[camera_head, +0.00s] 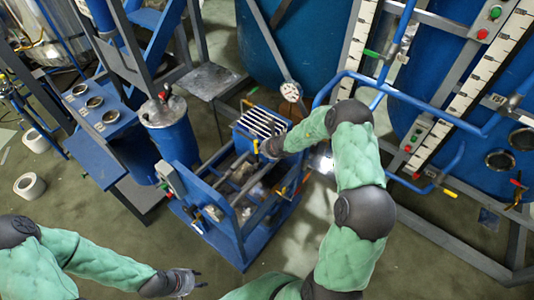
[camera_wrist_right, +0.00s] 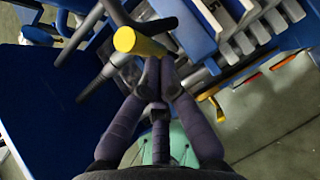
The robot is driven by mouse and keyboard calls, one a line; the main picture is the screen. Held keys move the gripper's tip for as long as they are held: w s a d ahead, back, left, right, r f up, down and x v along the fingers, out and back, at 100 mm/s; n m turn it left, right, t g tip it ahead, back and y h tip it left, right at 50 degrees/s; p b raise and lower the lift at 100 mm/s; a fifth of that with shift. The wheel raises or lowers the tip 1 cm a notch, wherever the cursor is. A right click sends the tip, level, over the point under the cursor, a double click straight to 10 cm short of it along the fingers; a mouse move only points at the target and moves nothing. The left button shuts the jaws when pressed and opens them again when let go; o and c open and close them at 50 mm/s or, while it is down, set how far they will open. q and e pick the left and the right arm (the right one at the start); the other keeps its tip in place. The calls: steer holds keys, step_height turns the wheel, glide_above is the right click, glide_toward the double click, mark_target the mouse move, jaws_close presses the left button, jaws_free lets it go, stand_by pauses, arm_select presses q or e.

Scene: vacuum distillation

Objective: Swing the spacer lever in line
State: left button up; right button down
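A yellow-ended lever (camera_wrist_right: 140,43) lies just beyond my right fingertips in the right wrist view. A bit of yellow (camera_head: 256,147), probably the same lever, shows beside my right gripper in the head view. My right gripper (camera_head: 272,147) is at the blue frame, just below the striped plate block. Its fingers (camera_wrist_right: 159,77) are drawn together, with nothing clearly between them. Whether the tips touch the lever I cannot tell. My left gripper (camera_head: 197,280) is open and empty, low over the floor, away from the frame. I cannot tell which yellow handle is the spacer lever.
The striped plate block (camera_head: 262,122) sits on the blue frame (camera_head: 238,235). Another yellow handle (camera_wrist_right: 216,108) is right of my right fingers. A blue canister (camera_head: 170,130) stands left, large blue tanks (camera_head: 290,50) behind. Blue pipes (camera_head: 400,95) run at right. Floor in front is open.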

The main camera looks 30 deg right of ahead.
arm_select(q)
steer(key=shift+f, duration=0.2)
arm_select(e)
steer(key=shift+w+a+r, duration=0.1)
steer(key=shift+w+a, duration=0.2)
steer(key=shift+w, duration=0.45)
steer(key=shift+s, duration=0.1)
